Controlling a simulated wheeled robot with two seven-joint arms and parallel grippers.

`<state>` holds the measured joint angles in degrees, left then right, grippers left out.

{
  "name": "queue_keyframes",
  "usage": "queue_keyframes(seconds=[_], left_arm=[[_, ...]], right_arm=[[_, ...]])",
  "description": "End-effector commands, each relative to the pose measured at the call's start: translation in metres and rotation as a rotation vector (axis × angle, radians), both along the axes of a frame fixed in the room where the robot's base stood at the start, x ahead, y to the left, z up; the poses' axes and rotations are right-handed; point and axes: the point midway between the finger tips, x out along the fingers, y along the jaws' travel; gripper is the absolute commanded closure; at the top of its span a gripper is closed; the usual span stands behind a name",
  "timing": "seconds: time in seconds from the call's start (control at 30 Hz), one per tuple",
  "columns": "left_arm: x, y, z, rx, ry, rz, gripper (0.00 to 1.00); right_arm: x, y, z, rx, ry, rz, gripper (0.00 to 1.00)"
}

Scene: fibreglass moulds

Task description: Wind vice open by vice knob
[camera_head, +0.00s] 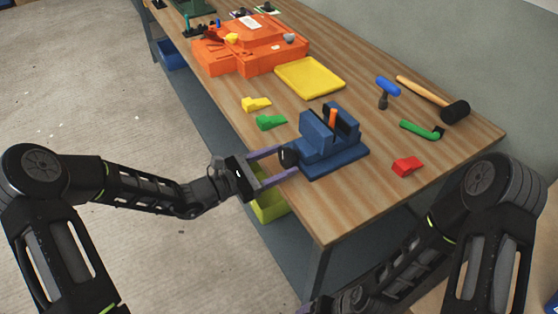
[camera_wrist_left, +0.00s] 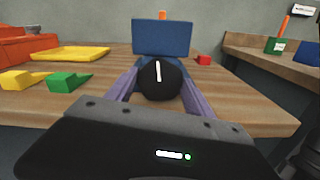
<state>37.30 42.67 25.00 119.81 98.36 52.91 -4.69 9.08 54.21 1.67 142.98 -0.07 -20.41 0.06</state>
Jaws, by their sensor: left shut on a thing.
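The blue vice (camera_head: 332,144) stands near the front edge of the wooden bench, with an orange piece (camera_head: 333,117) upright between its jaws. Its black vice knob (camera_head: 289,157) faces my left arm. My left gripper (camera_head: 284,162) is shut on the knob, with its purple fingers on either side. In the left wrist view the knob (camera_wrist_left: 160,80) sits between the fingers, and its white mark is nearly upright. The blue vice body (camera_wrist_left: 162,38) shows behind it. My right arm shows at the lower right, but its fingertips are not clearly visible.
On the bench (camera_head: 330,215) lie a yellow wedge (camera_head: 256,104), a green wedge (camera_head: 270,122), a red wedge (camera_head: 407,166), a yellow tray (camera_head: 310,77), a mallet (camera_head: 436,98), a blue-headed tool (camera_head: 386,90) and a green-handled tool (camera_head: 421,130). An orange mould (camera_head: 252,45) stands farther back.

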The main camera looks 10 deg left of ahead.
Motion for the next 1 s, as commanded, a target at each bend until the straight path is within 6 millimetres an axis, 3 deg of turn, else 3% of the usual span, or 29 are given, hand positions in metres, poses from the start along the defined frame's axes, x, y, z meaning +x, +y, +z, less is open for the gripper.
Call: queue_keyframes(seconds=[0.7,1.0], left_arm=[[0.000,0.001,0.002,-0.258,0.358,0.000,0.80],[0.001,0.001,0.000,-0.338,0.467,0.001,0.80]], right_arm=[[-0.001,0.000,0.040,-0.001,0.003,0.000,0.17],[-0.002,-0.001,0.047,-0.003,0.007,-0.001,0.17]])
